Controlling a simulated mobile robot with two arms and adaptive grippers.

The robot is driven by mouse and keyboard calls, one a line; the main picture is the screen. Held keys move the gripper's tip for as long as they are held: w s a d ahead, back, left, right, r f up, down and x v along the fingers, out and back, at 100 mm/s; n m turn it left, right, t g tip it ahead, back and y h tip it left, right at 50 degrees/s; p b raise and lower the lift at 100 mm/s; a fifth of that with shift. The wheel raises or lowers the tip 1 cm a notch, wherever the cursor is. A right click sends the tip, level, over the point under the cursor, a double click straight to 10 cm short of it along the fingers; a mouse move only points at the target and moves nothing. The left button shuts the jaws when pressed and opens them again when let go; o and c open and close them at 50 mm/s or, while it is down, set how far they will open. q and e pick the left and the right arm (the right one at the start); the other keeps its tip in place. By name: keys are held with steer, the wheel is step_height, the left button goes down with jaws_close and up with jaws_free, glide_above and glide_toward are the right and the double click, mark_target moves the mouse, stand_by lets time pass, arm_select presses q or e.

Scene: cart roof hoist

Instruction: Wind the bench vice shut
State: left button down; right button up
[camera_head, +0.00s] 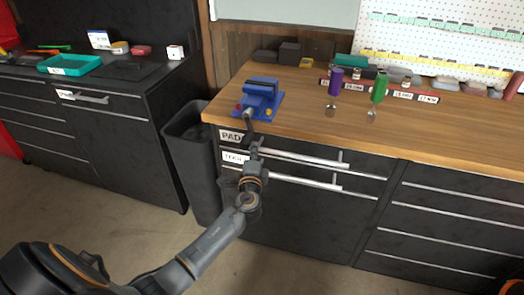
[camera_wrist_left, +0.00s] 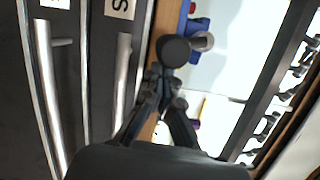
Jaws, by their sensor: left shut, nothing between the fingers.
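The blue bench vice (camera_head: 262,97) sits at the left front corner of the wooden workbench, and part of it shows in the left wrist view (camera_wrist_left: 196,28). Its screw end faces the bench's front edge, with a dark crank (camera_head: 250,128) hanging down from it. My left gripper (camera_head: 255,146) is just below the crank, in front of the drawers. In the left wrist view the left gripper (camera_wrist_left: 164,78) is shut and empty, close to a dark round knob (camera_wrist_left: 174,50) that partly covers the vice. I cannot tell whether they touch. My right gripper is not in view.
The wooden workbench (camera_head: 420,125) carries a purple-handled tool (camera_head: 335,84) and a green-handled tool (camera_head: 379,88) right of the vice. Drawer handles (camera_head: 300,158) stick out beside my gripper. A dark bin (camera_head: 190,150) stands left of the bench.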

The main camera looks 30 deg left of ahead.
mark_target(245, 150)
arm_select(q)
steer(key=a+m+b, duration=0.1)
steer(key=a+f+m+t+b, duration=0.1)
steer(key=m, duration=0.1)
steer(key=a+m+b, duration=0.1)
steer(key=b, duration=0.1)
steer(key=shift+s+f+m, duration=0.35)
steer(key=shift+f+m, duration=0.05)
steer(key=s+a+r+m+t+h+b, duration=0.1)
steer(key=a+m, duration=0.3)
steer(key=m, duration=0.5)
steer(key=s+a+r+m+t+h+b, duration=0.1)
steer(key=a+r+m+t+h+b, duration=0.1)
steer(key=m, duration=0.8)
steer(key=shift+a+r+h+b, duration=0.9)
steer(key=shift+a+h+b, duration=0.3)
steer(key=shift+a, duration=0.3)
steer(key=shift+s+r+m, duration=0.1)
steer(key=shift+m, duration=0.3)
